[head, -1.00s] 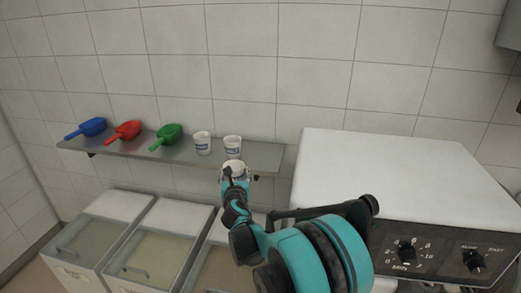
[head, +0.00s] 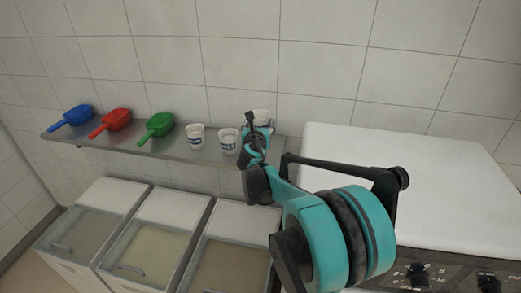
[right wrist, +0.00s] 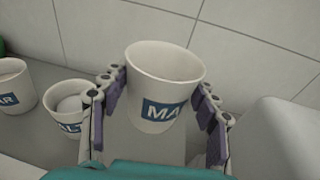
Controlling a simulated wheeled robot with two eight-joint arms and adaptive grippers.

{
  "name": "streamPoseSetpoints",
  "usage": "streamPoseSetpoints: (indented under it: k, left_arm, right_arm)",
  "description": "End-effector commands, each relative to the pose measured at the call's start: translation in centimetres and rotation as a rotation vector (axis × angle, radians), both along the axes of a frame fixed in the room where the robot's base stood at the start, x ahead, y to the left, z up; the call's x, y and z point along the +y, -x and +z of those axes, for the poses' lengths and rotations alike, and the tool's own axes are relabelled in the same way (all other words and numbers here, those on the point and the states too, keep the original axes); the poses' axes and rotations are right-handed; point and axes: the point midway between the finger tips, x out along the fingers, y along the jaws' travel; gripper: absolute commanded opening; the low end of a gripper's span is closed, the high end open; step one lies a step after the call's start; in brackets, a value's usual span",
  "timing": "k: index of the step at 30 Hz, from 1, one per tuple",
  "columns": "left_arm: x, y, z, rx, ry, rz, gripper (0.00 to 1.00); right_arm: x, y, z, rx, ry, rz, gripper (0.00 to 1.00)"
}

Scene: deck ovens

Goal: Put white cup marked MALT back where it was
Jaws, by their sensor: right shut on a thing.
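My right gripper (head: 258,128) is shut on a white cup (head: 263,116) at the right part of the grey wall shelf (head: 175,152). In the right wrist view the cup (right wrist: 163,88) stands nearly upright between the two fingers (right wrist: 162,108). Its blue label shows "MA"; the rest of the label is hidden or turned away. The cup looks empty. I cannot tell whether its base touches the shelf. My left gripper is not in view.
Two more white cups (head: 195,136) (head: 228,141) stand on the shelf to the left of the held one. Blue (head: 72,117), red (head: 112,122) and green (head: 156,127) scoops lie further left. Lidded bins (head: 150,235) stand below; a white oven (head: 400,175) is at right.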

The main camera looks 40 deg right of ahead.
Motion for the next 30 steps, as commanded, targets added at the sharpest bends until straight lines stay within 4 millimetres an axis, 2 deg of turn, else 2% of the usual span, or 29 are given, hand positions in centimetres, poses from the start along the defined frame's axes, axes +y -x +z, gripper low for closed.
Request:
streamPoseSetpoints:
  k: [5, 12, 20, 25, 30]
  left_arm:
    - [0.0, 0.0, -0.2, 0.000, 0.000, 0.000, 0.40]
    - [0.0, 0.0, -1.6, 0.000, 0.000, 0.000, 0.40]
    - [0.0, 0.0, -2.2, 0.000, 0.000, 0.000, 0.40]
    - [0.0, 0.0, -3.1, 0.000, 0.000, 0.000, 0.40]
    - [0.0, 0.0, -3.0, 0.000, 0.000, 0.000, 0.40]
  right_arm:
    - [0.0, 0.0, -0.4, 0.000, 0.000, 0.001, 0.31]
    - [0.0, -0.1, -4.9, 0.000, 0.000, 0.001, 0.31]
    - [0.0, 0.0, -7.3, 0.000, 0.000, 0.001, 0.31]
    - [0.0, 0.0, -9.8, 0.000, 0.000, 0.001, 0.31]
    - [0.0, 0.0, -10.1, 0.000, 0.000, 0.001, 0.32]
